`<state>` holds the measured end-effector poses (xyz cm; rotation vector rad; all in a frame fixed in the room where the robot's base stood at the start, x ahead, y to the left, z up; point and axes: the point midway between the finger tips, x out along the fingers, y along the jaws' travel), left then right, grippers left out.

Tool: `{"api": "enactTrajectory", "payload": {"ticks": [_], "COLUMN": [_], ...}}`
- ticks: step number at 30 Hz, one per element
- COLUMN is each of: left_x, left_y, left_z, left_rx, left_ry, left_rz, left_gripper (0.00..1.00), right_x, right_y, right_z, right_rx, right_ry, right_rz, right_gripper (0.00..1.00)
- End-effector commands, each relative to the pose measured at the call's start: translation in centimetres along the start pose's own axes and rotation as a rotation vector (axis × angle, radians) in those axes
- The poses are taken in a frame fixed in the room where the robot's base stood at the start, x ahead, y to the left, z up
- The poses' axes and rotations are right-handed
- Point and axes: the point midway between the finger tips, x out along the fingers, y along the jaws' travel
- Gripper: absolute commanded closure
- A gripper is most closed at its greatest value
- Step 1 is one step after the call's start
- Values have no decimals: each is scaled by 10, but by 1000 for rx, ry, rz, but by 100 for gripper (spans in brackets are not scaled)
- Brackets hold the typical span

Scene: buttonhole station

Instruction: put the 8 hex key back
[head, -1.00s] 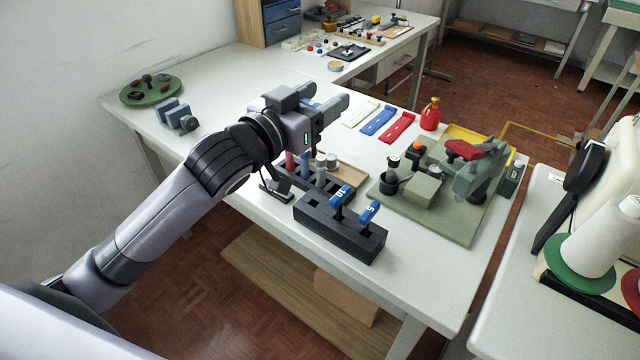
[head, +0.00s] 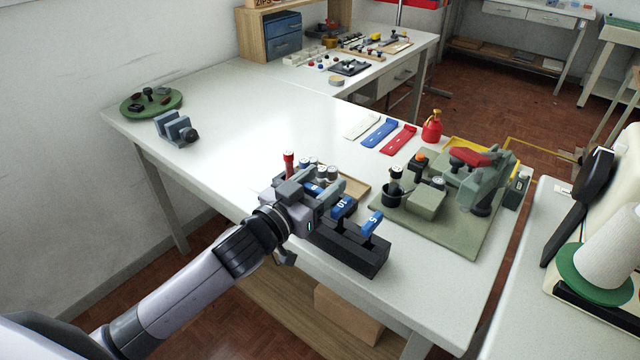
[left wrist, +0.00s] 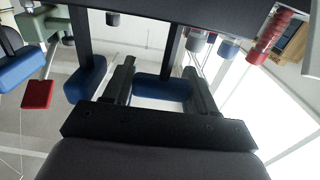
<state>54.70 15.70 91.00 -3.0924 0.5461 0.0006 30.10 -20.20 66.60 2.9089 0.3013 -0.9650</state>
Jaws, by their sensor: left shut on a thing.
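My left gripper (head: 320,189) is shut on a blue-handled hex key (head: 313,188) at the left end of the black key block (head: 345,251). In the left wrist view, the blue handle (left wrist: 163,88) lies between the two fingers, and its dark shaft runs to the block (left wrist: 210,14). I cannot tell whether the tip is in a hole, and no number is readable on this handle. My right gripper is not in view.
Behind the gripper stand a red-handled tool (head: 289,163) and several grey-capped items. To the right, a green base plate (head: 452,232) carries a clamp device and a dark cup (head: 392,192).

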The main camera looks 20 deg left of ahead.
Motion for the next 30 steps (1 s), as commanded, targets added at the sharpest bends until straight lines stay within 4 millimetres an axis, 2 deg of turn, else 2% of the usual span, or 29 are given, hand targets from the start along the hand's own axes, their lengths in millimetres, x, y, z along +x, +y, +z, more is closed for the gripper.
{"api": "enactTrajectory", "payload": {"ticks": [8,9,21,26,30], "left_x": [0,0,-1,-18,-41], "left_y": [0,0,0,0,0], "left_z": [4,3,-2,1,1], "left_rx": [-1,-1,0,-2,-2], "left_ry": [0,0,-1,-4,-3], "left_rz": [0,0,0,0,0], "left_gripper": [78,34,33,33,33], "right_x": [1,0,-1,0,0], "right_y": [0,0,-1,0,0], "right_z": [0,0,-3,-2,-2], "right_rx": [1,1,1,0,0], "right_ry": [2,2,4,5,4], "right_rz": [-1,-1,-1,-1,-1], "right_gripper": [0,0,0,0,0]}}
